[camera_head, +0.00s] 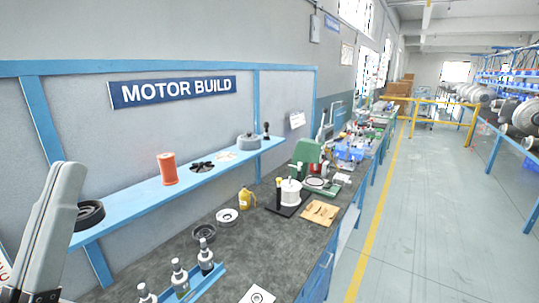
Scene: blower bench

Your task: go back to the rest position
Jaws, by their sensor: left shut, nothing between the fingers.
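My left arm stands at the lower left edge of the picture, in front of the wall and the near end of the blue shelf (137,197). Its left gripper (28,294) is at the bottom left corner, partly cut off by the picture edge. It is shut and empty, and touches nothing that I can see. My right gripper is not in view.
The dark bench top (262,250) carries a blue rack with several bottle-like tools (206,257), a dark ring (204,233), a white ring (227,216), a yellow bottle (246,199) and a green machine (306,156). An orange spool (167,169) stands on the shelf.

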